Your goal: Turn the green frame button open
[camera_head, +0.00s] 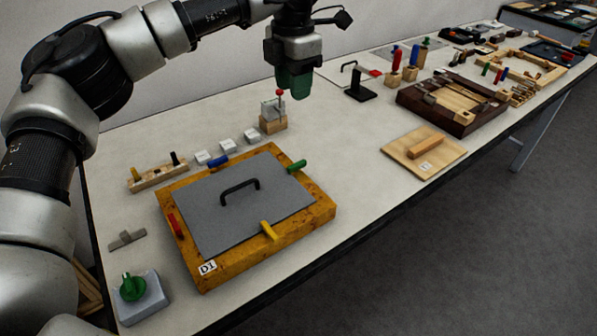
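The green frame button (297,166) sits on the back right side of an orange-brown wooden frame (310,219). It lies across the frame rail, with its inner end close to the edge of the grey panel (205,212); I cannot tell whether it overlaps it. The panel has a black handle (240,186). My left gripper (292,90) hangs from above, behind the frame and well above the table, apart from the green button. Its green part points down. Its fingers are too small and dark to tell whether they are open or shut. My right gripper is out of view.
Blue (219,161), red (175,225) and yellow (268,230) buttons sit on the other rails. A wooden block with a red-topped pin (273,124) stands just below my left gripper. A board (405,158) lies right of the frame, with bare table between. A green knob (132,287) is front left.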

